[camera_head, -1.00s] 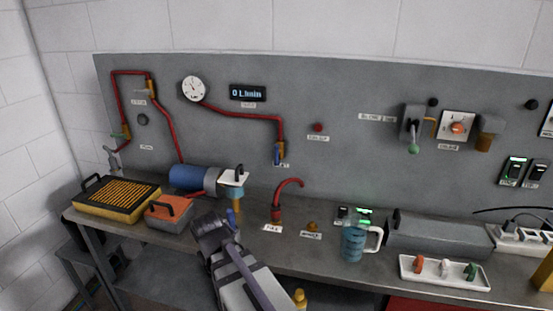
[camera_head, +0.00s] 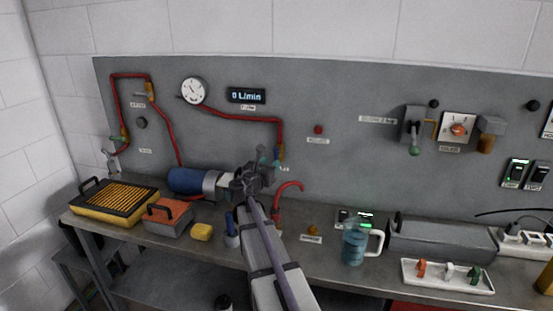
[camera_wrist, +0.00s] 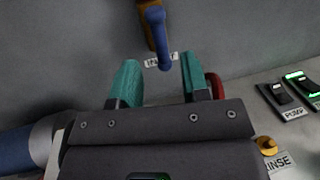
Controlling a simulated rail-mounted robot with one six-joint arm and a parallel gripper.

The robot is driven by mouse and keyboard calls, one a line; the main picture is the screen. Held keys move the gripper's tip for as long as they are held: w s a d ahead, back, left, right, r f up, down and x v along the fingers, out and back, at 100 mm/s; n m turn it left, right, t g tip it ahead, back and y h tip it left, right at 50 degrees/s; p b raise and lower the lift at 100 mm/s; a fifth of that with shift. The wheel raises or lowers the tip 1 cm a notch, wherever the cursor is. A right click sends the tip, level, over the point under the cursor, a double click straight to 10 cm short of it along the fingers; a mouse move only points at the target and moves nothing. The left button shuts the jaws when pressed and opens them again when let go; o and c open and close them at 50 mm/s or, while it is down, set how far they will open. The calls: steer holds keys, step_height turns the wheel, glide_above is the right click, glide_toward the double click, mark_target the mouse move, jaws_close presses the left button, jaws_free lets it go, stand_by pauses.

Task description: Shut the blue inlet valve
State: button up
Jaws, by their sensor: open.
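The blue inlet valve handle (camera_wrist: 158,38) hangs down from a brass body (camera_wrist: 147,10) on the grey panel, its tip over a partly hidden white label. In the head view the blue handle (camera_head: 280,153) shows at the lower end of the red pipe, just right of my gripper (camera_head: 266,158). In the wrist view my gripper (camera_wrist: 158,68) is open, with a teal finger on either side below the handle. The handle's tip lies in line with the gap between them. I cannot tell whether it is between the fingers in depth; no contact is visible.
The flow display (camera_head: 246,96) reads 0 L/min. A red curved spout (camera_head: 289,186) stands close to the right of my gripper. A blue motor (camera_head: 186,180) lies to its left. A jug (camera_head: 354,243) and a tray (camera_head: 447,278) of coloured handles stand farther right.

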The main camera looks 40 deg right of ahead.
mark_target(277, 156)
steer(key=x, duration=0.6)
jaws_close()
